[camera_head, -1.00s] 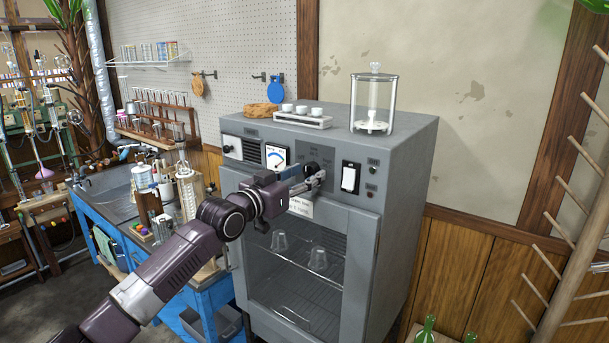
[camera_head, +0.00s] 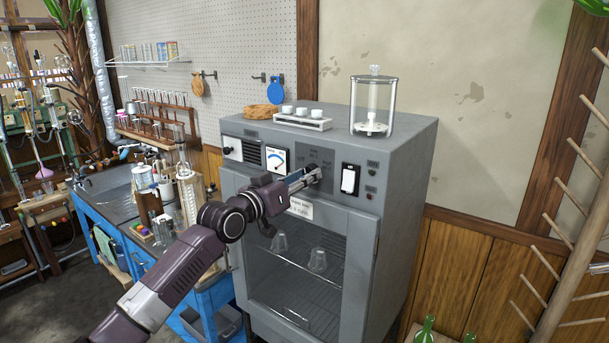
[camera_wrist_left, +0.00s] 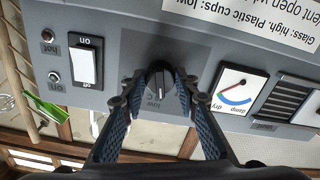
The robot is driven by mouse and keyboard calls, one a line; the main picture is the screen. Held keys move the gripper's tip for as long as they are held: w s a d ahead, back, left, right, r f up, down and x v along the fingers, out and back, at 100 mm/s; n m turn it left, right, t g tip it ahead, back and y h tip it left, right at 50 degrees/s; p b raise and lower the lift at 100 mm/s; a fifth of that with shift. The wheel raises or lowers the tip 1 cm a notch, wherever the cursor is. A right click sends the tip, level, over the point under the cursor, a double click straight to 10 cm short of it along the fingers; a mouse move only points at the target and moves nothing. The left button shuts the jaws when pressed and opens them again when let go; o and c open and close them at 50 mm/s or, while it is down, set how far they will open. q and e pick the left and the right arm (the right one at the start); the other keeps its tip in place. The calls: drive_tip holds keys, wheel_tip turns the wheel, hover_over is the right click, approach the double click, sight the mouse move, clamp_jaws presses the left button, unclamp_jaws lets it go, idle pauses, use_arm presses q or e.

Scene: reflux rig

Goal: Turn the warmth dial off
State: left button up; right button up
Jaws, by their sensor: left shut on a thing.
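The warmth dial (camera_wrist_left: 158,78) is a dark round knob with a pale pointer line on the grey drying cabinet's control panel. It shows in the left wrist view, which sees the panel upside down. A "low" mark lies beside it. My left gripper (camera_wrist_left: 160,88) has its two blue-padded fingers around the dial, one on each side, and is shut on it. In the head view the left gripper (camera_head: 312,175) reaches the panel and hides most of the dial. My right gripper is in neither view.
The white on/off switch (camera_wrist_left: 86,65) is close beside the dial, and the gauge (camera_wrist_left: 232,88) is on its other side. The cabinet (camera_head: 395,180) carries a glass jar (camera_head: 373,105) and a small rack (camera_head: 302,120) on top. A blue bench (camera_head: 205,295) stands left.

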use_arm(q)
drive_tip(key=shift+r+n+p, duration=0.1)
drive_tip(key=shift+n+p, duration=1.85)
drive_tip(key=shift+n, duration=2.45)
drive_tip(key=o, duration=1.1)
drive_tip(key=shift+o, duration=0.2)
drive_tip(key=v, duration=1.2)
